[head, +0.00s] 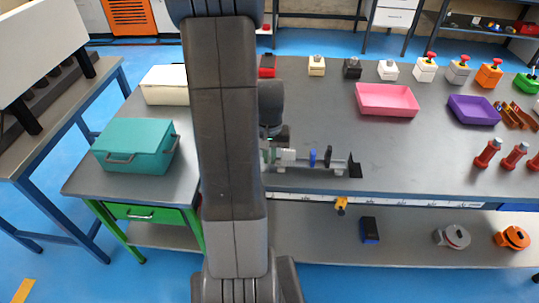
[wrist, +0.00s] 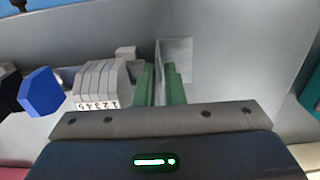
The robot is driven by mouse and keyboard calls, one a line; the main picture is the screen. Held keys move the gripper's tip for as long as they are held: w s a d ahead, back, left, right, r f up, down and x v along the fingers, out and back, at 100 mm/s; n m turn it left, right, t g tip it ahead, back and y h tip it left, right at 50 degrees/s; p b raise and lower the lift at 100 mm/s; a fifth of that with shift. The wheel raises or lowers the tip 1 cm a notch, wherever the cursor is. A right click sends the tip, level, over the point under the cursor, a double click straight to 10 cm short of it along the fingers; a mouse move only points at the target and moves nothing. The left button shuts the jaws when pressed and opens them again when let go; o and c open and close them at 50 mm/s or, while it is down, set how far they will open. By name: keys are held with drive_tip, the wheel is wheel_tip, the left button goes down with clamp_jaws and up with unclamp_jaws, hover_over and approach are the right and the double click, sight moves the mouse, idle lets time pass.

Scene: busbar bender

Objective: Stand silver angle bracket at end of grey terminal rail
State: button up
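My gripper (wrist: 160,85) has green fingers close on both sides of the upright plate of the silver angle bracket (wrist: 178,52), and looks shut on it. The bracket's other leg spreads to the right behind the fingers. The grey terminal rail (head: 300,163) lies on the bench near its front edge, with its left part hidden by my arm. Grey numbered terminal blocks (wrist: 98,83) stand just left of the fingers in the wrist view. A blue piece (wrist: 42,92) stands farther left. Whether the bracket touches the rail or bench cannot be told.
A black angle piece (head: 355,169) stands at the rail's right end. A pink tray (head: 388,100) and purple tray (head: 474,110) lie behind it. A teal box (head: 137,146) and white box (head: 165,84) stand left of my arm.

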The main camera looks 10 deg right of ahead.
drive_tip(key=shift+r, duration=0.1)
wheel_tip(320, 180, up, 12)
drive_tip(key=shift+r+p, duration=0.15)
drive_tip(key=shift+p, duration=0.15)
idle(0.3)
wheel_tip(320, 180, down, 13)
drive_tip(key=shift+r+b, duration=0.15)
drive_tip(key=shift+b, duration=0.2)
drive_tip(key=shift+w+r+p, duration=0.1)
drive_tip(key=shift+r+p, duration=0.2)
drive_tip(key=shift+r, duration=0.9)
